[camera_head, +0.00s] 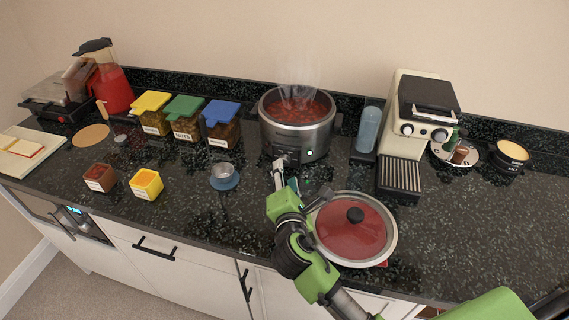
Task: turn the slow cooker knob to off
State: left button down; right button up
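The slow cooker (311,143) is a round steel pot at the back middle of the counter. It is uncovered, with steaming red food inside. A small green light shows low on its front. The knob appears to be on the dark front panel, but it is too small and too hidden by my gripper to read its setting. My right gripper (279,168) is right at the front of the cooker, fingertips close to the panel. I cannot tell whether it touches or grips the knob. My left gripper is not in view.
A glass lid (345,237) lies on the counter beside my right arm. A blue cup (224,179) stands left of the gripper. Lidded jars (186,118) stand left of the cooker. A water bottle (369,130) and a cream appliance (399,130) stand right. The front right counter is mostly clear.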

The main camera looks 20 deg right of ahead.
aim_at(284, 161)
jog(key=x, duration=0.4)
jog(key=shift+w+d+f, duration=0.1)
jog(key=shift+w, duration=0.4)
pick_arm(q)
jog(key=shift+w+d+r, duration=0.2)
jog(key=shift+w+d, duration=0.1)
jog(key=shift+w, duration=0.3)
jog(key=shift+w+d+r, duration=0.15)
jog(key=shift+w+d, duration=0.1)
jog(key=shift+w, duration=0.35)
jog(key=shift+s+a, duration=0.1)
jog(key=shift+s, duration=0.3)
pick_arm(e)
jog(key=c, duration=1.1)
